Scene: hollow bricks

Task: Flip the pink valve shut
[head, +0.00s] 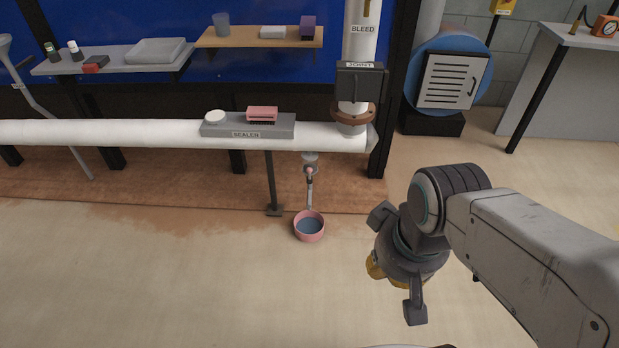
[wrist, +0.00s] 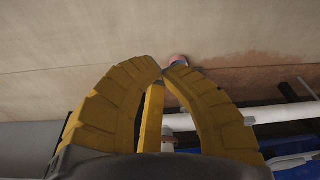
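The pink valve (head: 310,171) is a small pink piece on a short grey drain fitting under the right end of the white pipe (head: 130,133). A thin spout runs down from it to a pink bowl (head: 309,227) holding bluish liquid on the floor. My gripper (head: 375,265) is in front and to the right of the valve, apart from it and pointing away from the head camera. In the wrist view its yellow fingers (wrist: 162,70) curve together, tips meeting or nearly so, with nothing seen between them. The bowl (wrist: 178,59) shows just beyond the tips; the valve is not clear there.
A grey tray marked SEALER (head: 246,134) sits on the pipe with a pink block (head: 262,114) and a white disc. A dark box marked JOINT (head: 360,82) is on the upright pipe. A post (head: 270,180) stands left of the valve. The front floor is clear.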

